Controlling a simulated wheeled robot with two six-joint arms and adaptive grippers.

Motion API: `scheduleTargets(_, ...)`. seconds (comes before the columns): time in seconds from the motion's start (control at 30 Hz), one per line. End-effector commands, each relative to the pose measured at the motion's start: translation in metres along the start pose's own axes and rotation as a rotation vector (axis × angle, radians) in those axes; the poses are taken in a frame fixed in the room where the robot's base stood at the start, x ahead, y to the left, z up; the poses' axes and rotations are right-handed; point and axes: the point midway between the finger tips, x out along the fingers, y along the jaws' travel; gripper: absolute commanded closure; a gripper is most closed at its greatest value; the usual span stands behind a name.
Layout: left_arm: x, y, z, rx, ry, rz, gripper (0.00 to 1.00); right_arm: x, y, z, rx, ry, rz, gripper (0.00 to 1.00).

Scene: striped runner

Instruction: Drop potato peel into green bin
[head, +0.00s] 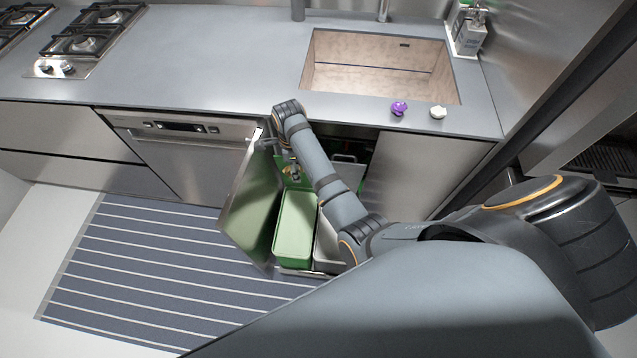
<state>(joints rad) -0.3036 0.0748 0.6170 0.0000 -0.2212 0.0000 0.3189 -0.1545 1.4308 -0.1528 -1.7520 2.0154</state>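The green bin (295,228) stands in a pulled-out cabinet drawer below the counter, its open top facing up. My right arm reaches in from the right and over the drawer. My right gripper (292,172) points down near the back end of the green bin, beside the drawer front. It is small and dark here, so its fingers and anything between them cannot be made out. I cannot pick out a potato peel for certain. A small whitish lump (438,112) lies on the counter by the sink's front right corner. My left gripper is not in view.
The drawer front (251,205) stands open left of the bin. A grey bin (327,243) sits right of it, partly behind my arm. A purple object (399,108) lies near the sink (375,75). The striped runner (140,270) covers the floor at left.

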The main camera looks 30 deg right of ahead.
Motion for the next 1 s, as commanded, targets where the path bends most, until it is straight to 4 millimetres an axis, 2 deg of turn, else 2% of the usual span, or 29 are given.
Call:
scheduleTargets(0.03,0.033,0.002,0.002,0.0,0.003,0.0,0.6,0.045,0.001,0.001,0.041,0.002,0.004,0.83)
scheduleTargets(0.1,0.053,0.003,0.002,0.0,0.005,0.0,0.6,0.081,0.002,0.002,0.107,0.001,0.003,0.83)
scheduleTargets(0.2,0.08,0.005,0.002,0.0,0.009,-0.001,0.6,0.131,0.004,0.003,0.198,0.0,0.004,0.83)
scheduleTargets(0.3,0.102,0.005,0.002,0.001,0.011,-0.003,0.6,0.171,0.006,0.003,0.278,-0.001,0.003,0.83)
scheduleTargets(0.4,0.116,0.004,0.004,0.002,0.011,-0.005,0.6,0.2,0.009,0.003,0.339,-0.002,0.004,0.83)
scheduleTargets(0.53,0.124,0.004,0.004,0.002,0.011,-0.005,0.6,0.218,0.011,0.002,0.386,-0.003,0.003,0.83)
scheduleTargets(0.77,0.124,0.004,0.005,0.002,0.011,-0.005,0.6,0.222,0.011,0.002,0.401,-0.004,0.002,0.83)
scheduleTargets(1.0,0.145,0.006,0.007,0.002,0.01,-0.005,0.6,0.241,0.012,0.002,0.399,-0.004,0.003,0.83)
